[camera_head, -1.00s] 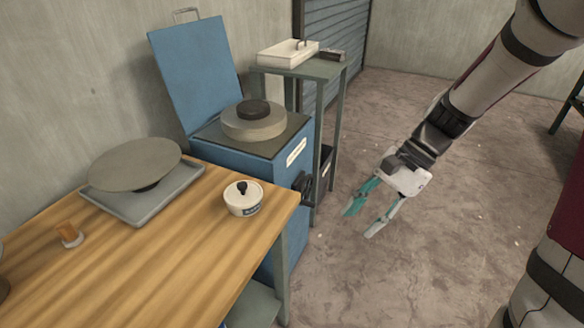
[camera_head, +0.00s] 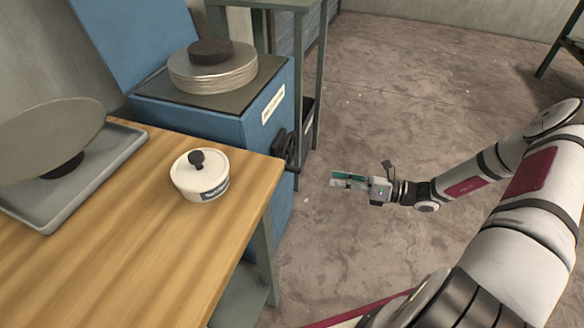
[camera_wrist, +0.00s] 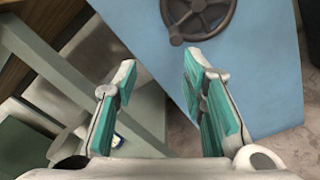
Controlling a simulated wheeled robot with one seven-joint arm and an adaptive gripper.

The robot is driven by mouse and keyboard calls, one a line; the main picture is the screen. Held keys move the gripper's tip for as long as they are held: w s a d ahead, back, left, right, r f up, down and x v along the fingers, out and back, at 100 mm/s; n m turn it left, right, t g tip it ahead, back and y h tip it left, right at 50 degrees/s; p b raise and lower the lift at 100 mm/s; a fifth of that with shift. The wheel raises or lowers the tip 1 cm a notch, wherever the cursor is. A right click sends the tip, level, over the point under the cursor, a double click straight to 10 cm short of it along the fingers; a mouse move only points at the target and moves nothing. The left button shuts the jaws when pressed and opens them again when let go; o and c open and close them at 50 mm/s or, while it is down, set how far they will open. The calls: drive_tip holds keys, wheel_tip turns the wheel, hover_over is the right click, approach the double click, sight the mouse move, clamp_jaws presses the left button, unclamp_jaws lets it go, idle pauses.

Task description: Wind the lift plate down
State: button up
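The blue cabinet (camera_head: 254,122) stands beyond the wooden table with its lid raised. A dark handwheel (camera_head: 285,150) is on its side face, and it also shows at the top of the wrist view (camera_wrist: 198,17). On the cabinet's dark top lies a stack of round grey discs (camera_head: 213,75) with a dark round block (camera_head: 210,52) on it. I cannot tell the lift plate apart from this stack. My gripper (camera_head: 338,180) is to the right of the handwheel, pointing towards the cabinet. In the wrist view its teal fingers (camera_wrist: 158,85) are apart, empty and short of the wheel.
The wooden table (camera_head: 130,245) bears a white lidded pot (camera_head: 200,177) near its right edge and a grey tray (camera_head: 95,190) with a round plate (camera_head: 48,140) above it. A green stand (camera_head: 310,45) is behind the cabinet. The floor to the right is open.

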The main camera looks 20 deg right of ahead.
sight(296, 170)
drive_tip(key=shift+m+t, duration=0.6)
drive_tip(key=shift+m, duration=0.1)
drive_tip(key=b+x, duration=0.1)
drive_tip(key=x, duration=0.3)
drive_tip(key=w+f+b+x, duration=0.1)
drive_tip(key=x, duration=0.4)
drive_tip(key=f+b+x, duration=0.1)
drive_tip(key=x, duration=0.4)
drive_tip(key=shift+w+d, duration=0.1)
drive_tip(key=shift+d, duration=0.35)
clamp_jaws()
